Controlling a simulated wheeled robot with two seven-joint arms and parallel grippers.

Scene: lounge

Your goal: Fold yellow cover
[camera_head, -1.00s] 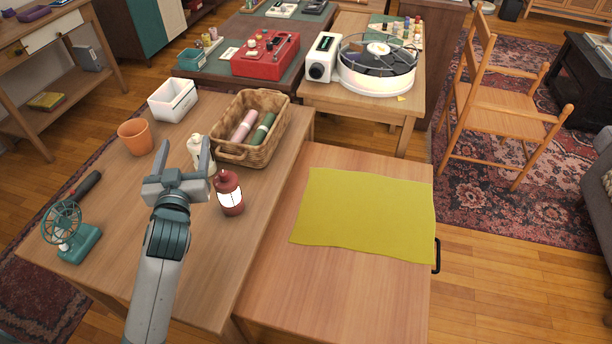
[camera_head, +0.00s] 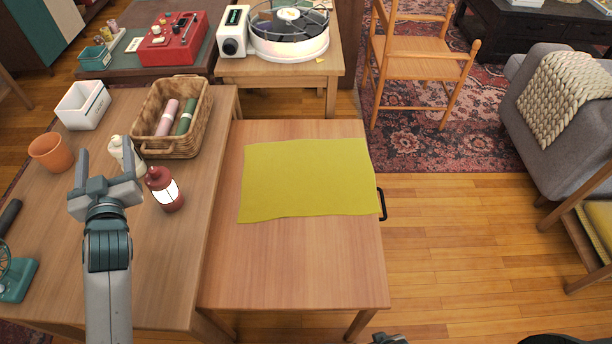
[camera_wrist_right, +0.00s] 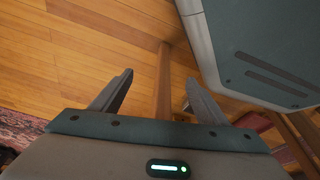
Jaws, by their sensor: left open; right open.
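The yellow cover (camera_head: 308,180) lies flat and spread out on the smaller wooden table (camera_head: 290,265), with slightly wavy edges. My left gripper (camera_head: 106,172) is open and empty above the left table, to the left of the cover and apart from it. My right gripper (camera_wrist_right: 152,92) is open in the right wrist view, with only wooden floor and a table leg beyond its fingers. The cover does not show in that view.
A black handle (camera_head: 382,204) juts from the smaller table's right side. Floor is free to the right.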

